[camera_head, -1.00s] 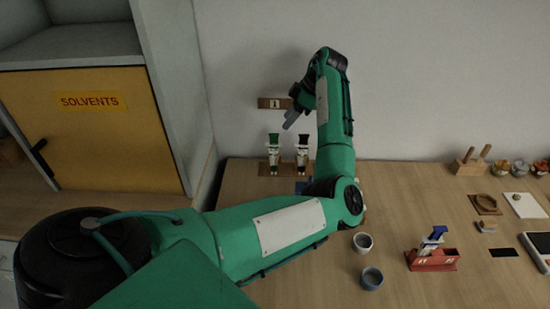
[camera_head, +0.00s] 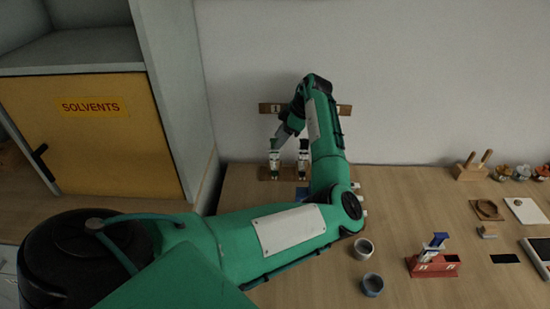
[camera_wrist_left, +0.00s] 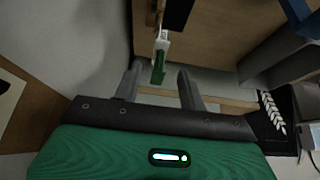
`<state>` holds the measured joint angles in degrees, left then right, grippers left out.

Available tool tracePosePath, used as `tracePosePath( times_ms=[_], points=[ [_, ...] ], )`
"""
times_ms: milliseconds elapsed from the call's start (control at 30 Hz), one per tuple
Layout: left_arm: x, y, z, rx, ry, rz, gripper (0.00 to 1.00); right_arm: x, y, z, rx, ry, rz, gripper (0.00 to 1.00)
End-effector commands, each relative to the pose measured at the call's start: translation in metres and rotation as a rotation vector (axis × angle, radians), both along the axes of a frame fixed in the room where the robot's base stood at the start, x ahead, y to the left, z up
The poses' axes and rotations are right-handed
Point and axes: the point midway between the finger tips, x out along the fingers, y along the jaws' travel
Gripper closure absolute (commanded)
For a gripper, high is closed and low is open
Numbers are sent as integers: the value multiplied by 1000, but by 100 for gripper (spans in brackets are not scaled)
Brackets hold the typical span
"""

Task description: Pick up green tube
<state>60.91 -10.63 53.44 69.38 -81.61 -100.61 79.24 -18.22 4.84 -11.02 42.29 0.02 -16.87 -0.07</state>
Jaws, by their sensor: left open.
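My right gripper is not in view.
A second tube (camera_head: 303,158) stands close to the right of the green one. A wooden wall rail (camera_head: 344,110) is just behind my arm. Two small cups (camera_head: 363,248) and a red holder (camera_head: 438,267) stand to the right. A yellow solvents cabinet (camera_head: 90,150) is at the left.

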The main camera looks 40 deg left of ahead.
Motion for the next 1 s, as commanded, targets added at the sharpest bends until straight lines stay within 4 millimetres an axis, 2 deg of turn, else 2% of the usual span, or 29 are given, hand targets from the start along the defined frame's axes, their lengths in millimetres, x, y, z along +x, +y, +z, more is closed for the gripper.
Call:
tracePosePath(
  times_ms=[67, 233, 500, 567, 733, 1000],
  points=[
    [-3, 6, -9, -2, 4, 1, 58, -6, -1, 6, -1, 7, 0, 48],
    [-9, 14, -28, 0, 3, 0, 58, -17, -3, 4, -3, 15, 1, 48],
    [-10, 15, -32, 0, 2, 0, 58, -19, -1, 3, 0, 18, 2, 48],
    [-10, 15, -32, 0, 2, 0, 68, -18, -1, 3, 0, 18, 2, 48],
    [-10, 15, -31, -1, 1, 0, 100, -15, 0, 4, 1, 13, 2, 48],
    [-10, 15, -31, 0, 0, -1, 100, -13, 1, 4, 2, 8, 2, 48]
  ],
)
